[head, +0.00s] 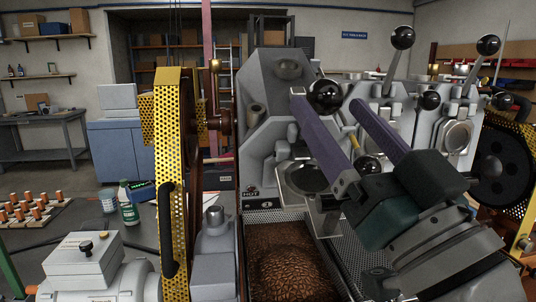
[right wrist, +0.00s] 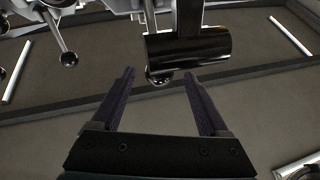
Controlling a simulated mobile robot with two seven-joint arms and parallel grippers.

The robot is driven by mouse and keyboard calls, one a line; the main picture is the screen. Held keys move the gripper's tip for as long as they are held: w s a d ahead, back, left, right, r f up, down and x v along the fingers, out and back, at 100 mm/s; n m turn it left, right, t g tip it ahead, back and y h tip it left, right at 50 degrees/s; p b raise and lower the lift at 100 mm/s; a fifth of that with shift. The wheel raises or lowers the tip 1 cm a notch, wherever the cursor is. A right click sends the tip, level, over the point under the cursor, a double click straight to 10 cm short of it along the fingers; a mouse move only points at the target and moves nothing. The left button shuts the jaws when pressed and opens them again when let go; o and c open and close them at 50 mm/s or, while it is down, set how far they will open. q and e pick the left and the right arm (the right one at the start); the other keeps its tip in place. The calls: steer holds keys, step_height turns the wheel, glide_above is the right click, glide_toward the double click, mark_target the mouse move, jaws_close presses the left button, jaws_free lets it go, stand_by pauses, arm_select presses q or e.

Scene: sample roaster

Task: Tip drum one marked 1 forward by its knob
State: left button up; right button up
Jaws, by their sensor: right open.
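Contact cannot be told. The right wrist view shows the spread fingers (right wrist: 158,75) with nothing held; a shiny black cylindrical grip (right wrist: 188,45) lies just beyond their tips. My left gripper is not in view.
A tray of brown beans (head: 290,265) lies below the first unit. More units stand to the right, with black ball levers (head: 403,38) above. A yellow perforated guard (head: 173,190) stands at the left. A bench with a green bottle (head: 129,208) is further left.

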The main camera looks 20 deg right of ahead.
steer(key=b+v, duration=0.2)
steer(key=v, duration=0.5)
steer(key=shift+w, duration=0.1)
stand_by(0.5)
stand_by(1.0)
stand_by(0.7)
